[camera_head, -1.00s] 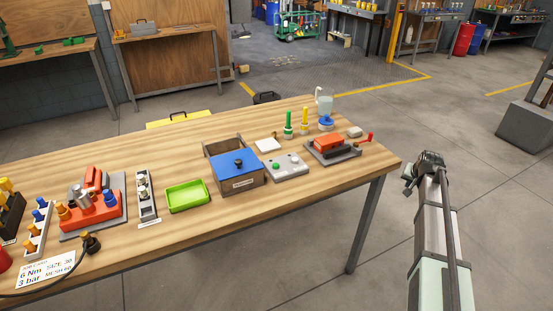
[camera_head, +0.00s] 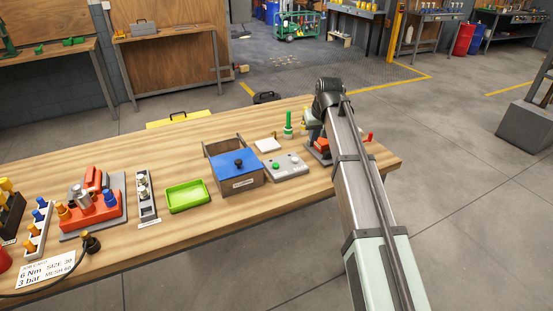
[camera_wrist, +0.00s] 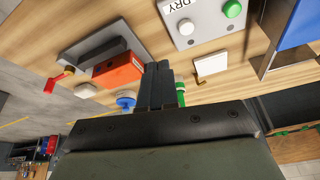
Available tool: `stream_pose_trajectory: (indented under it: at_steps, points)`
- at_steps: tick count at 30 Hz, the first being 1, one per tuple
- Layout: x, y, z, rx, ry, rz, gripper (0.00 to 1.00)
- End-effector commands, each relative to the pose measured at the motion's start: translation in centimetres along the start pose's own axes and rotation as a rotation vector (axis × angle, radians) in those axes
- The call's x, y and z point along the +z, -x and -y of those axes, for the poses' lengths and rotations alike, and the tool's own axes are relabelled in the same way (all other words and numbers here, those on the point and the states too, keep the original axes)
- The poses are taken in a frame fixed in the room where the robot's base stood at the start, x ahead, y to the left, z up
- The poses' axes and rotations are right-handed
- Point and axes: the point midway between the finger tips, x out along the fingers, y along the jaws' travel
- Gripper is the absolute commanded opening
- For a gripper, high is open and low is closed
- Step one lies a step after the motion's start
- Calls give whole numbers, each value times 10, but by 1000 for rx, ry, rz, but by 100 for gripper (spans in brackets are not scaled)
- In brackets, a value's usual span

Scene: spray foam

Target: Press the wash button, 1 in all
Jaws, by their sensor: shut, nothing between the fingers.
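A light grey button box (camera_head: 288,170) stands on the bench, right of the blue-lidded box. It has a green button (camera_head: 276,166) and a whitish button (camera_head: 295,159). In the wrist view the box (camera_wrist: 205,38) is at the top, with its green button (camera_wrist: 232,9) and whitish button (camera_wrist: 186,27). A label reading "DRY" lies by the whitish button; no wash label is readable. My gripper (camera_wrist: 158,68) is shut and empty, pointing at the bench. In the head view it is above the red-and-grey fixture, right of the box, apart from both buttons.
The red-and-grey fixture (camera_wrist: 118,68) with a red-handled lever (camera_wrist: 53,82) lies beside my fingers. A blue-topped item (camera_wrist: 125,102), a green bottle (camera_head: 288,126) and a white square pad (camera_head: 267,145) are close by. The blue-lidded box (camera_head: 236,168) stands left of the button box.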

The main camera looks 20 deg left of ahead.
Motion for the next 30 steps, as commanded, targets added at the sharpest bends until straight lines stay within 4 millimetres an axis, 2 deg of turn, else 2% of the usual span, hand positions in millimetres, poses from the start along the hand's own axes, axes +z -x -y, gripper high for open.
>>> stream_pose_trajectory:
  at_steps: [1,6,12,17,30]
  points:
    - [-3,7,21,-10,38,11,0]
    - [-4,27,75,-37,143,47,0]
    - [-3,42,110,-54,217,72,0]
    - [-2,46,120,-60,239,80,0]
    - [-1,42,121,-60,238,81,0]
